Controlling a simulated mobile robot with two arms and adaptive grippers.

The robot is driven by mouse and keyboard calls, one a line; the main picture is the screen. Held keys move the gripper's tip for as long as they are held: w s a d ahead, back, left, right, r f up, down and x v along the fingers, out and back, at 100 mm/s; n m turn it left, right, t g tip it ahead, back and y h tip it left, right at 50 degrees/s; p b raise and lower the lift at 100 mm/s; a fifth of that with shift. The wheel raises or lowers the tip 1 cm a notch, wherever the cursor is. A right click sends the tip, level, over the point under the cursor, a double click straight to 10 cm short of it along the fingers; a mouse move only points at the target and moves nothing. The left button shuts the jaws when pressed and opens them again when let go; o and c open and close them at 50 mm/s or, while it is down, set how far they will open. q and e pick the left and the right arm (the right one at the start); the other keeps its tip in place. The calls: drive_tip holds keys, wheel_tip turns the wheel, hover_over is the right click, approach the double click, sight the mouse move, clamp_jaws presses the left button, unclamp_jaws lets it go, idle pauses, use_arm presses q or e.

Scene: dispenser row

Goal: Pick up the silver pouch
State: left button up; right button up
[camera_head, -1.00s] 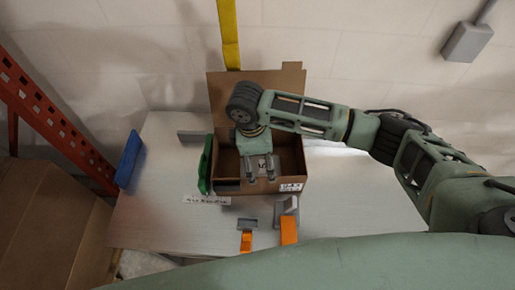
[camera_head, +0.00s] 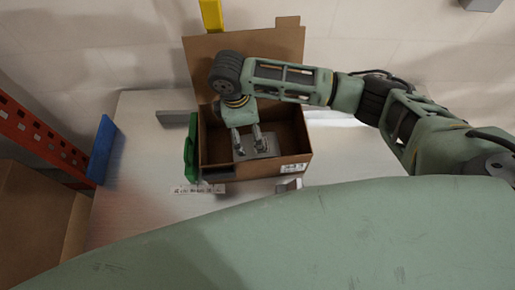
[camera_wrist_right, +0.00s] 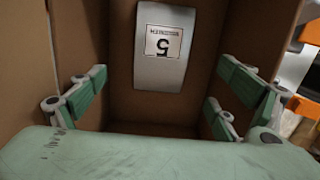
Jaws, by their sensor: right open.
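The silver pouch (camera_head: 268,146) lies inside the open cardboard box (camera_head: 285,171). In the right wrist view the pouch (camera_wrist_right: 160,75) shows a pale label with a "5", close to one box wall. My right gripper (camera_head: 248,148) reaches down into the box with its fingers apart. In the head view the fingers overlap the pouch's left part. In the right wrist view the right gripper (camera_wrist_right: 163,96) is open, with fingers on both sides and nothing held between them. I cannot tell if a finger touches the pouch. My left gripper is not in view.
The box stands on a metal table (camera_head: 130,190) with its back flap raised. A green panel (camera_head: 190,147) stands against its left side. A blue panel (camera_head: 101,150) is at the table's left edge, beside an orange rack (camera_head: 40,140). The table's left part is clear.

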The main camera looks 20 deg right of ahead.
sight(255, 146)
drive_tip(key=shift+s+d+f+p, duration=0.15)
drive_tip(key=shift+f+p, duration=0.1)
drive_tip(key=shift+f, duration=0.5)
drive_tip(key=shift+s+d+f+p, duration=0.15)
drive_tip(key=shift+f+p, duration=0.1)
drive_tip(key=shift+f, duration=0.45)
drive_tip(key=f, duration=0.2)
drive_tip(key=d+f+p, duration=0.1)
drive_tip(key=f, duration=0.1)
drive_tip(key=shift+f, duration=0.55)
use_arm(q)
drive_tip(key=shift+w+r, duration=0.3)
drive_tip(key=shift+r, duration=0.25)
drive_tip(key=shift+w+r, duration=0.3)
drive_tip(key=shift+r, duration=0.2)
use_arm(e)
drive_tip(key=shift+c, duration=0.4)
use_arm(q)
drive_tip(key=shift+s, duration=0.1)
use_arm(e)
drive_tip(key=c, duration=1.2)
drive_tip(key=shift+r, duration=0.1)
